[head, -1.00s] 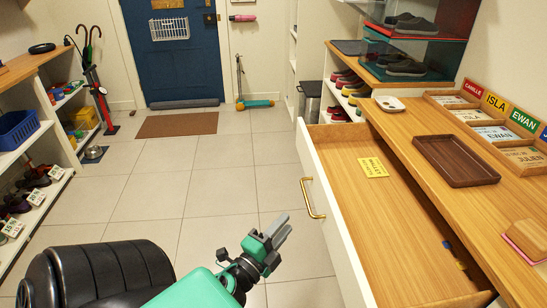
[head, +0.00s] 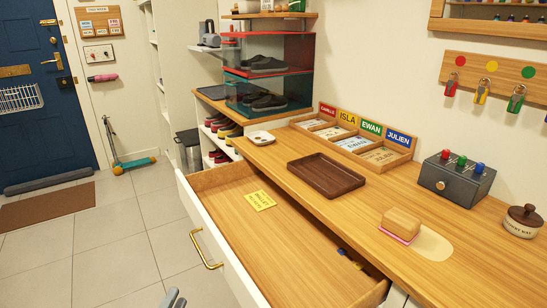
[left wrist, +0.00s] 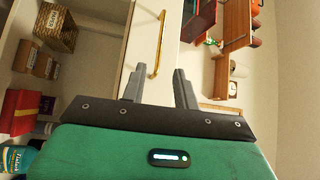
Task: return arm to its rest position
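My left gripper (head: 172,299) shows only as grey fingertips at the bottom edge of the head view, over the floor and to the left of the open drawer (head: 210,228). In the left wrist view the gripper (left wrist: 159,82) has its two fingers spread apart with nothing between them. The drawer's brass handle (left wrist: 160,44) shows beyond the fingers there, and it also shows in the head view (head: 204,250). I cannot see any contact between fingers and handle. My right gripper is in neither view.
The open drawer juts out from the wooden counter (head: 345,215) and holds a yellow card (head: 260,200). A brown tray (head: 325,175), a wooden block (head: 401,222) and a grey box with coloured knobs (head: 456,178) stand on the counter.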

